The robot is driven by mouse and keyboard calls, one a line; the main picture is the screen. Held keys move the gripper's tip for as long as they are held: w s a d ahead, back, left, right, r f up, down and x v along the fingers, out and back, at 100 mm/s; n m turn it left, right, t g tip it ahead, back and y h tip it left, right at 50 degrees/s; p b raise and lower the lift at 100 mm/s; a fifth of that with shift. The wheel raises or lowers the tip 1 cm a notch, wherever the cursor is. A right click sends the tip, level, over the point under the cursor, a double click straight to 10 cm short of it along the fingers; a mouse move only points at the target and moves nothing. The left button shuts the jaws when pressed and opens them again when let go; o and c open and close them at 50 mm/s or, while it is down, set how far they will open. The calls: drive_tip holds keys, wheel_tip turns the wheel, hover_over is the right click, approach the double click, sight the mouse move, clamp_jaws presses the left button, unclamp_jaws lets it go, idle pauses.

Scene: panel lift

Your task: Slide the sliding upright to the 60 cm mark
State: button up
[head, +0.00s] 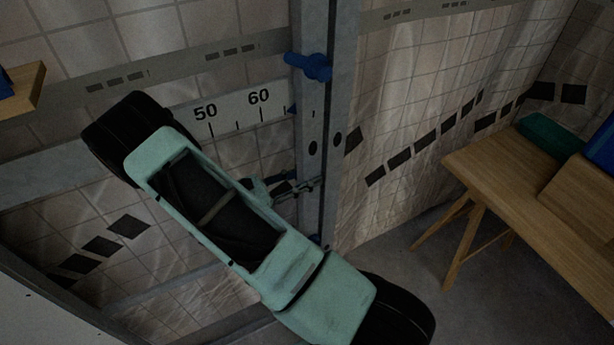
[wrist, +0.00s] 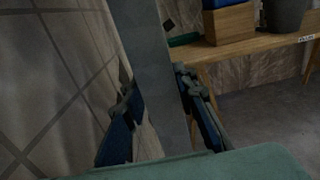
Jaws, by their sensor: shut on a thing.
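The sliding upright (head: 312,120) is a grey metal post standing vertically, with a blue knob (head: 310,67) near its top. My gripper (head: 306,186) is at the upright below the scale, partly hidden by my arm. In the wrist view, the fingers of my gripper (wrist: 165,115) stand on both sides of the grey upright (wrist: 158,75), shut on it.
A tiled wall (head: 420,60) with black dashes runs behind. A wooden table (head: 500,175) with a green box (head: 550,137) stands at right. A wooden shelf (head: 22,92) juts in at upper left. The floor (head: 405,245) between upright and table is clear.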

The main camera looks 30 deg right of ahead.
clamp_jaws()
drive_tip(key=shift+a, duration=0.1)
drive_tip(key=a+b, duration=0.1)
drive_tip(key=a, duration=0.4)
drive_tip(key=shift+s, duration=0.1)
drive_tip(key=o, duration=1)
unclamp_jaws()
drive_tip(key=shift+c, duration=0.2)
drive_tip(key=a, duration=1.2)
drive_tip(key=shift+s, duration=0.2)
